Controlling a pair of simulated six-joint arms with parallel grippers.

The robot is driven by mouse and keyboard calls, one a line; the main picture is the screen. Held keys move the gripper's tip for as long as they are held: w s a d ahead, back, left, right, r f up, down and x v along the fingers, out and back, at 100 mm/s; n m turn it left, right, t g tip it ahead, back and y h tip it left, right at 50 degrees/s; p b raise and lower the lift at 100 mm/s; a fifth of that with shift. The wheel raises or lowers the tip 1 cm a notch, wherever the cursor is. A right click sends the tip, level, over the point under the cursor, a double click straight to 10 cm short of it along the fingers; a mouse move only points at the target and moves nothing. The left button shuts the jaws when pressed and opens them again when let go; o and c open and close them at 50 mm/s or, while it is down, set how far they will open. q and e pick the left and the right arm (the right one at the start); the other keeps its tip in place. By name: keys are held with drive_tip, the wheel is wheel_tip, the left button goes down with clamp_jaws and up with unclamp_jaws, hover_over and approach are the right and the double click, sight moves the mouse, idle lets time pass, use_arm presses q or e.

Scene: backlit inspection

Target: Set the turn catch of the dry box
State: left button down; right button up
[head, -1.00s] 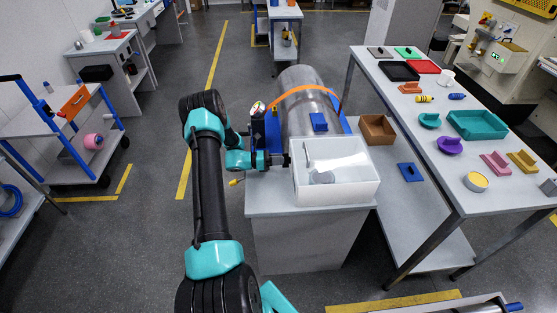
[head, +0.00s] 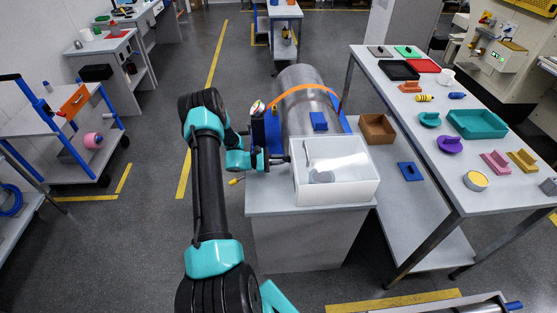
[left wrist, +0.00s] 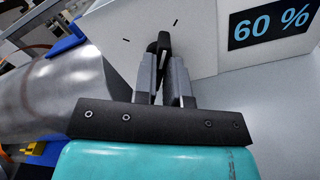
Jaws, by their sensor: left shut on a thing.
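The dry box (head: 335,190) is a white box with a clear lid, standing on a grey cabinet. My left gripper (head: 287,160) is at its left wall in the head view. In the left wrist view the black turn catch (left wrist: 164,42) stands out from the white wall, and my left gripper (left wrist: 163,85) is shut on it. The catch's tip points up, between two short dark marks on the wall, one to its left and one to its upper right. The fingers hide its lower part. My right gripper is in neither view.
A dark display (left wrist: 270,24) on the box reads "60 %". A metal cylinder (head: 300,100) with an orange strap lies behind the box. A brown bin (head: 377,129) is to its right. The long table (head: 425,150) on the right holds coloured trays and parts.

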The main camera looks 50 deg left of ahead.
use_arm(q)
drive_tip(key=shift+m, duration=1.4)
drive_tip(key=c, duration=1.2)
unclamp_jaws()
drive_tip(key=shift+s, duration=0.1)
drive_tip(key=v, duration=1.7)
drive_tip(key=shift+s+a+f, duration=0.1)
